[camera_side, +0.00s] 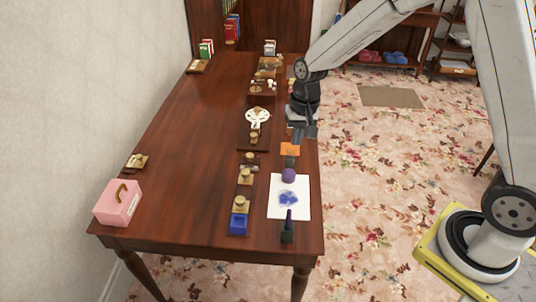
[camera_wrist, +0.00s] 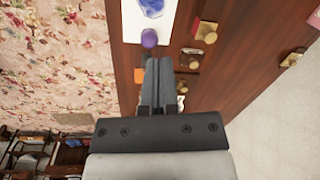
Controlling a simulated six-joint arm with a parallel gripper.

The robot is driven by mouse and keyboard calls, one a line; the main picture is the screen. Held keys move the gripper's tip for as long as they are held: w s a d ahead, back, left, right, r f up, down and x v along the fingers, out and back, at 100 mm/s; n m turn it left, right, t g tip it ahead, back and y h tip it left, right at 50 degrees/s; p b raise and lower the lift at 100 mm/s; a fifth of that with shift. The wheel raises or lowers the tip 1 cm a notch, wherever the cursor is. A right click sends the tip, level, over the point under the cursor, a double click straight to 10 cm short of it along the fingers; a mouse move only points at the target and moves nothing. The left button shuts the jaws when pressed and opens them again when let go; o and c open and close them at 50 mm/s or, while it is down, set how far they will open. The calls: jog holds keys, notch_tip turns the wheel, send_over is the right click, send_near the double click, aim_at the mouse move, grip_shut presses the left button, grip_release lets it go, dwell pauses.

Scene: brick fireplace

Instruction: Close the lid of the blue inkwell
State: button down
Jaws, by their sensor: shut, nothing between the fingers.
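The blue inkwell (camera_side: 238,223) stands near the front edge of the table in the side view. It is a small blue box; a brass-knobbed piece (camera_side: 241,203) sits directly behind it. I cannot tell whether that piece is its lid. The inkwell is not visible in the wrist view. My gripper (camera_side: 308,132) is shut and empty above the table's right edge, well behind the inkwell and to its right. Its closed fingers also show in the wrist view (camera_wrist: 157,64), near a purple ball (camera_wrist: 149,38).
More brass-knobbed pieces (camera_side: 245,176) line up behind the inkwell. A pink box (camera_side: 118,203) stands at left. The table's left-middle is clear.

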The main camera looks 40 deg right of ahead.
aim_at(240, 203)
jog(key=w+a+f+m+g+y, duration=0.2)
jog(key=w+a+f+m, duration=0.2)
jog(key=w, duration=0.7)
notch_tip(240, 203, down, 4)
jog(key=shift+w+a+f+m+g+y, duration=0.15)
jog(key=shift+w+m+g+y, duration=0.2)
jog(key=shift+m, duration=0.75)
jog(key=x, duration=0.9)
jog(key=shift+f, duration=0.3)
jog(key=a, duration=0.1)
jog(key=s+a, duration=0.1)
jog(key=shift+s+a+f, duration=0.1)
jog(key=shift+s+a, duration=0.1)
jog(key=shift+a, duration=0.1)
jog(key=shift+s+a, duration=0.35)
jog(key=shift+a, duration=0.2)
